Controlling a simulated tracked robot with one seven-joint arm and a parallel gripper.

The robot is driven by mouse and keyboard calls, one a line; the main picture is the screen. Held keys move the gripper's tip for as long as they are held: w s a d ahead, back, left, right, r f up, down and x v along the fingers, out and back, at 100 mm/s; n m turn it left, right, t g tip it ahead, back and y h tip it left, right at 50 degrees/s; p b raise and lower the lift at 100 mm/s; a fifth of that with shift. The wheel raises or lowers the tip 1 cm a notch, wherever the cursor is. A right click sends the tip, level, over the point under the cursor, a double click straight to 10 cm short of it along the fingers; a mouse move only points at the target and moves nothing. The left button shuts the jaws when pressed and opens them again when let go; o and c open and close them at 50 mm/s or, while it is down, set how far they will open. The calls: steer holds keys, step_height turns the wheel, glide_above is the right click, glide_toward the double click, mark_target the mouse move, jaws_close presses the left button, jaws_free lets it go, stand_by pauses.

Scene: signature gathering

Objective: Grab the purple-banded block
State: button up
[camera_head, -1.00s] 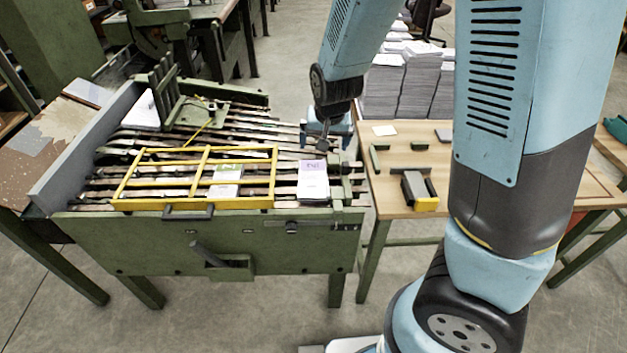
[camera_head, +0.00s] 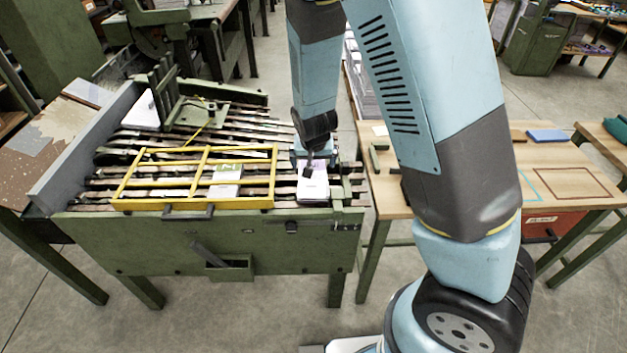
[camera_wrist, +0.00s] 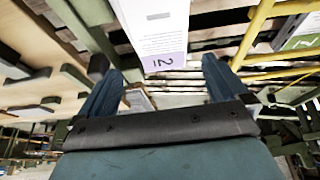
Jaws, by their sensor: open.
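The purple-banded block (camera_head: 313,190) is a white paper block lying on the slats at the right end of the green machine. In the wrist view the block (camera_wrist: 160,30) shows its white face and a purple band with a "2" at the near end. My gripper (camera_head: 309,170) is above the far part of the block in the head view, and partly hides it. In the wrist view the two fingers of my gripper (camera_wrist: 160,80) are apart, with the banded end of the block lying between and beyond them. I see no contact.
A yellow frame (camera_head: 206,148) lies over the slats left of the block, with a green-banded block (camera_head: 227,180) beneath it. A wooden table (camera_head: 385,205) stands to the right, partly hidden by my arm. Stacked paper (camera_head: 364,85) stands behind.

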mark_target(313, 176)
steer(key=shift+x, duration=1.85)
steer(key=shift+s+x, duration=0.2)
steer(key=shift+x, duration=0.75)
steer(key=shift+s+x, duration=0.15)
steer(key=shift+x, duration=1.65)
steer(key=shift+c, duration=0.3)
steer(key=c, duration=0.9)
steer(key=shift+r, duration=0.1)
